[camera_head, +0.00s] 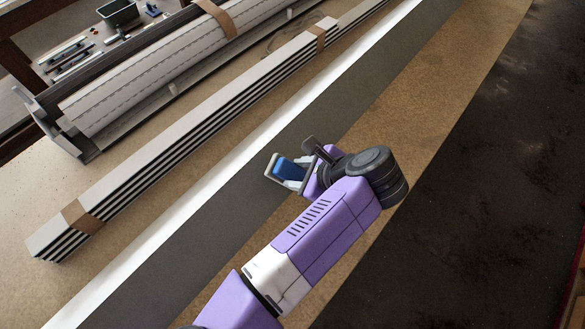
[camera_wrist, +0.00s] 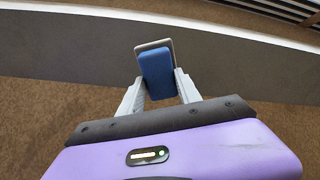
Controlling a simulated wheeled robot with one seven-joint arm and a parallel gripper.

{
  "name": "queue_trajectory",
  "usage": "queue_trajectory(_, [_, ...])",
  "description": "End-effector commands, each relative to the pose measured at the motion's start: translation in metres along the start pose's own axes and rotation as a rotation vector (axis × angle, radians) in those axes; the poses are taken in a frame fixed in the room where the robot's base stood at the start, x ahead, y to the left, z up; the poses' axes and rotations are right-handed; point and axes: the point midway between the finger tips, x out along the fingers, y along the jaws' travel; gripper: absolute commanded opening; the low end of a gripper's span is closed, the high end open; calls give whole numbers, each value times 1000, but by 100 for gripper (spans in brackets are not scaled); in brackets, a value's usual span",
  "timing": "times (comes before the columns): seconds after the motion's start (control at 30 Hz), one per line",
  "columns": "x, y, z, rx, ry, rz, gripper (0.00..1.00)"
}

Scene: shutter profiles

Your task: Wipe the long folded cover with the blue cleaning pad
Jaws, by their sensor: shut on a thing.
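The long folded cover (camera_head: 330,115) runs diagonally across the table in the head view, with a dark grey face and a bright white strip along its left side. It crosses the wrist view as a grey band (camera_wrist: 235,62). My gripper (camera_head: 287,174) is shut on the blue cleaning pad (camera_wrist: 157,74), which shows between the two pale fingers in the wrist view. A light grey rim shows behind the pad's far end. In the head view the pad overlaps the cover's grey face. I cannot tell whether it touches the cover.
A banded bundle of pale slats (camera_head: 180,140) lies parallel to the cover on its left. Beyond it are a large roller profile (camera_head: 150,85), several small tools and a dark green bin (camera_head: 119,13). Bare brown table (camera_head: 430,75) lies right of the cover.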

Motion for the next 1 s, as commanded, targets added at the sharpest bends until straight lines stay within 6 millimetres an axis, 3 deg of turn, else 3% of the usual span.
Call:
queue_trajectory(0.2, [-16,0,0,-1,-1,-1,0])
queue_trajectory(0.67, [-21,0,0,0,-1,-1,0])
queue_trajectory(1.0, [-46,0,0,0,-1,0,0])
